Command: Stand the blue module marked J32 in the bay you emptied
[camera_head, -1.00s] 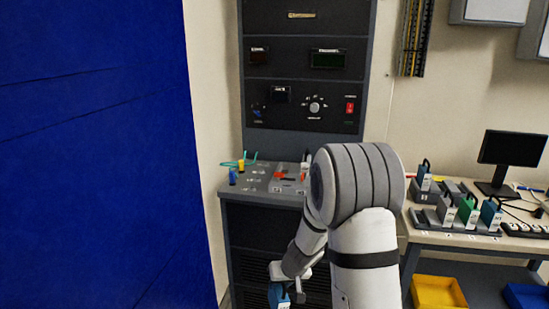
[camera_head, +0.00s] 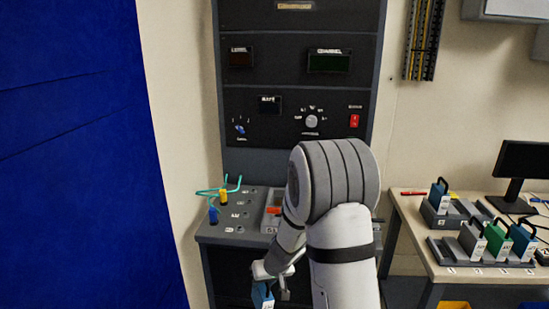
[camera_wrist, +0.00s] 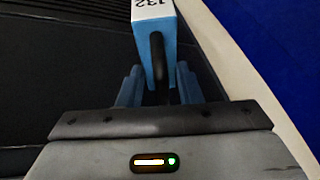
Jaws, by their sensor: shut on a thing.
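My gripper (camera_wrist: 160,88) is shut on the black handle of a blue module (camera_wrist: 146,40) with a white label, upside down in the wrist view, that seems to read J32. The module also shows at the bottom of the head view (camera_head: 262,296), hanging low in front of the grey console and partly cut off. On the bench at the right, the front rack (camera_head: 440,244) holds a grey, a green (camera_head: 496,240) and a blue module (camera_head: 523,239). Its leftmost bay looks empty. The rear rack (camera_head: 432,215) holds another blue-faced module (camera_head: 439,192). Their labels are too small to read.
The console (camera_head: 215,240) with pegs and cables stands ahead, below a dark instrument rack (camera_head: 300,80). A blue curtain (camera_head: 70,150) hangs at the left. A monitor (camera_head: 522,165) stands on the bench (camera_head: 410,210). My arm hides part of the console.

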